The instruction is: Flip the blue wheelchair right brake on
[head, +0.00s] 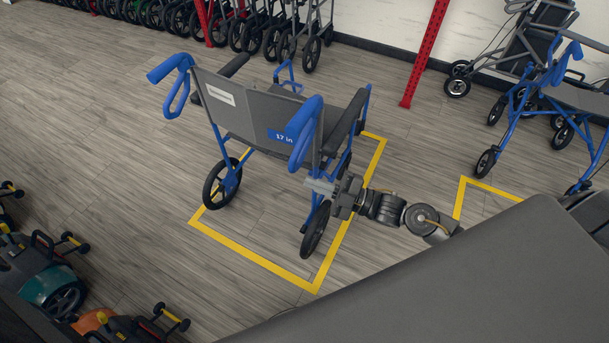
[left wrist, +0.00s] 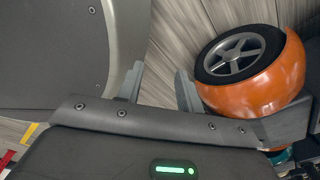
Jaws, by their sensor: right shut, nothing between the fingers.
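The blue wheelchair (head: 256,110) stands upright in a yellow floor outline in the head view, with its grey back and blue push handles turned toward me. My right gripper (head: 318,186) is shut and empty. It is at the chair's right rear, below the right push handle and above the right rear wheel (head: 315,231). I cannot tell whether its fingertips touch the frame. The right brake cannot be made out, so its position is unclear. My left gripper (left wrist: 160,88) shows only in the left wrist view, open and empty, with its fingers apart.
An orange scooter part with a wheel (left wrist: 238,58) is close beside the left gripper. Scooters (head: 50,275) stand at the lower left. A blue rollator (head: 545,100) stands at the right. A red post (head: 425,55) is behind. Floor left of the wheelchair is clear.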

